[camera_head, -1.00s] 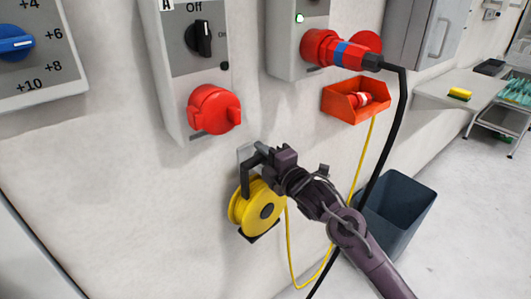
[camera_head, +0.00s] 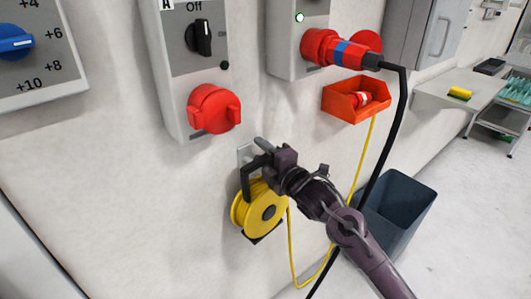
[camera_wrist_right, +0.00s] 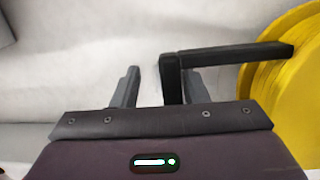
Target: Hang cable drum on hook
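The yellow cable drum (camera_head: 248,214) with its black frame is upright against the wall, below the red socket. Its black handle (camera_head: 246,183) rises on the left and bends right to my right gripper (camera_head: 272,160). A grey hook (camera_head: 265,144) juts from a small wall plate just above the handle bar; I cannot tell whether the bar rests on it. In the right wrist view, the fingers of my right gripper (camera_wrist_right: 158,88) stand apart. The black handle (camera_wrist_right: 230,54) reaches between them, close to the right finger, with a gap to the left finger. My left gripper is not in view.
A red socket (camera_head: 214,108) and switch box are above the drum. A red plug (camera_head: 345,52) with a black cable and an orange bin (camera_head: 356,100) are to the right. A yellow cable (camera_head: 291,250) loops beside the drum. A dark waste bin (camera_head: 400,212) stands behind my arm.

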